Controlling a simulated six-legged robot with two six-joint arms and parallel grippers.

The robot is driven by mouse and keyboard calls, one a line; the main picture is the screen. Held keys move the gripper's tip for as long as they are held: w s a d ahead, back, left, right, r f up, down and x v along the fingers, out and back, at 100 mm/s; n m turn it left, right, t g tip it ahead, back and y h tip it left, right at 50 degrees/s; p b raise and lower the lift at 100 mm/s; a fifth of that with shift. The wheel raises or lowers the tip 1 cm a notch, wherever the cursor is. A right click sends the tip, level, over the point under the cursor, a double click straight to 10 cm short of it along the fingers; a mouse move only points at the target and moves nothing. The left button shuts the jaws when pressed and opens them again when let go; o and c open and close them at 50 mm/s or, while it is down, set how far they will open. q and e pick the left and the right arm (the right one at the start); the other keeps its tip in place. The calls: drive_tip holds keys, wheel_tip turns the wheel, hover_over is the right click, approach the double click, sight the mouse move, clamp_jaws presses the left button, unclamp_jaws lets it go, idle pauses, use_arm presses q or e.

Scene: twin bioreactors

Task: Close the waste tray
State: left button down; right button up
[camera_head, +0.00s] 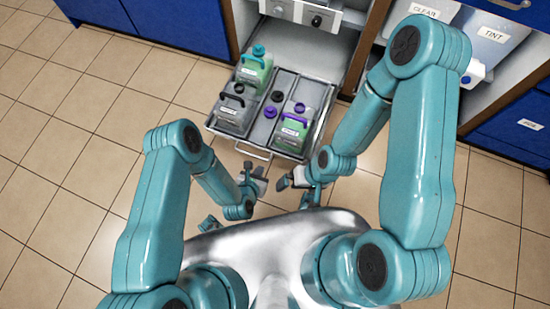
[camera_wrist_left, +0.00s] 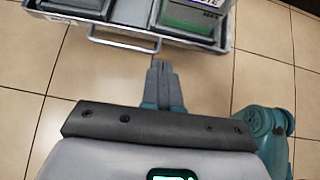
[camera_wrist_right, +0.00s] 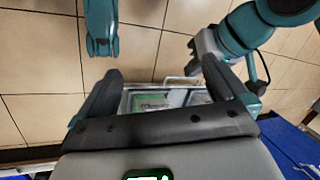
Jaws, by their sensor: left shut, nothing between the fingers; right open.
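The waste tray (camera_head: 318,128) is pulled out of the cabinet and holds several jugs. A bar handle (camera_head: 253,151) runs along its front edge; it also shows in the left wrist view (camera_wrist_left: 122,44). My left gripper (camera_head: 257,171) is shut and empty, in front of the tray and apart from it; in the left wrist view its fingertips (camera_wrist_left: 161,66) point at the tray front. My right gripper (camera_head: 283,181) is open and empty, also in front of the tray; in the right wrist view the tray shows between its spread fingers (camera_wrist_right: 155,80).
In the tray stand a green jug with a teal cap (camera_head: 256,68), a grey jug with a black cap (camera_head: 231,115) and a green jug with a purple cap (camera_head: 290,133). Bins labelled CLEAR and TINT (camera_head: 487,45) are at right. Tiled floor (camera_head: 60,150) lies clear at left.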

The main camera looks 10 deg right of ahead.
use_arm(q)
wheel_tip(320, 180, down, 4)
drive_tip(key=s+d+b, duration=0.1)
drive_tip(key=s+b, duration=0.1)
drive_tip(key=s, duration=0.1)
drive_tip(key=w+d+r+b+x, duration=0.1)
drive_tip(key=b+x, duration=0.5)
drive_tip(key=x, duration=0.7)
drive_tip(key=shift+w+d+r+m+g+b, duration=0.2)
drive_tip(key=shift+d+r+m+g+b, duration=0.15)
drive_tip(key=shift+d, duration=0.25)
use_arm(e)
wheel_tip(320, 180, down, 9)
drive_tip(key=w+d, duration=0.1)
drive_tip(key=shift+d+f+m, duration=0.15)
drive_tip(key=shift+m, duration=0.15)
use_arm(q)
drive_tip(key=shift+f, duration=0.1)
use_arm(e)
drive_tip(key=shift+w, duration=0.15)
